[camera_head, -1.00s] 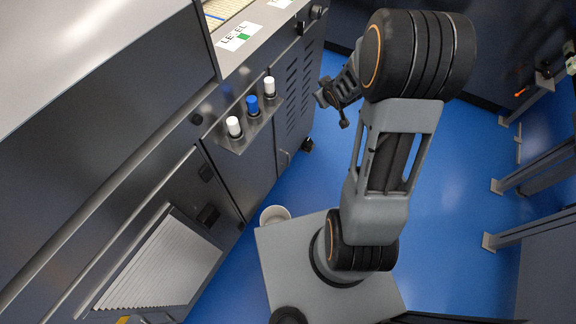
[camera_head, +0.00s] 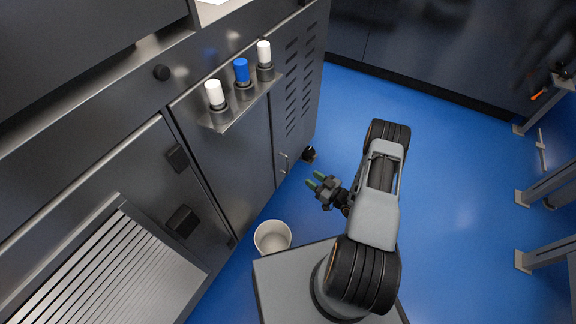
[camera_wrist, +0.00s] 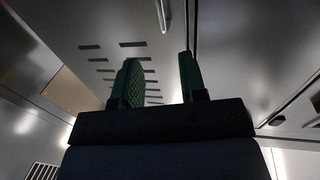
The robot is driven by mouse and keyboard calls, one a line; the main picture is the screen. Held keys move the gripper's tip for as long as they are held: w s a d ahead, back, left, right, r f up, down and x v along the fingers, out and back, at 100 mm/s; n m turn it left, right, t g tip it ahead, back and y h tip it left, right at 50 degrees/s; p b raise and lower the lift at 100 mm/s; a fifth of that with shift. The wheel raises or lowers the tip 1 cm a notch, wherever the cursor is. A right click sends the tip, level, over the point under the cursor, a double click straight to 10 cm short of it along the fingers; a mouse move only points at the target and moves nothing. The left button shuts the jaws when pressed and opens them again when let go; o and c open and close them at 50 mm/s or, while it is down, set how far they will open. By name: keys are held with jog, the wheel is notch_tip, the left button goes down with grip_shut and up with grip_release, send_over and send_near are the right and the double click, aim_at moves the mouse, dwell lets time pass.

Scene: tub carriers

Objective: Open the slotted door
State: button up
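The slotted door (camera_head: 296,118) is the dark grey panel with rows of slots at the right end of the cabinet front. It looks shut. Its slim bar handle (camera_head: 284,163) is low near its left edge. My gripper (camera_head: 314,180) is open and empty, its two green fingers pointing left toward the cabinet, a little apart from the handle. In the wrist view the fingers (camera_wrist: 158,62) stand apart in front of the slotted panel (camera_wrist: 85,75). A bar handle (camera_wrist: 162,16) shows beyond them near the top, close to a panel seam.
A shelf (camera_head: 222,125) with two white bottles and one blue bottle (camera_head: 241,70) juts from the cabinet left of the door. A white bucket (camera_head: 272,250) stands on the floor beside my base.

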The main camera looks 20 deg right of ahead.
jog(key=b, duration=0.3)
send_over(288, 172)
jog(key=shift+w+f, duration=0.1)
jog(key=shift+w, duration=0.3)
jog(key=shift+c, duration=0.4)
grip_shut()
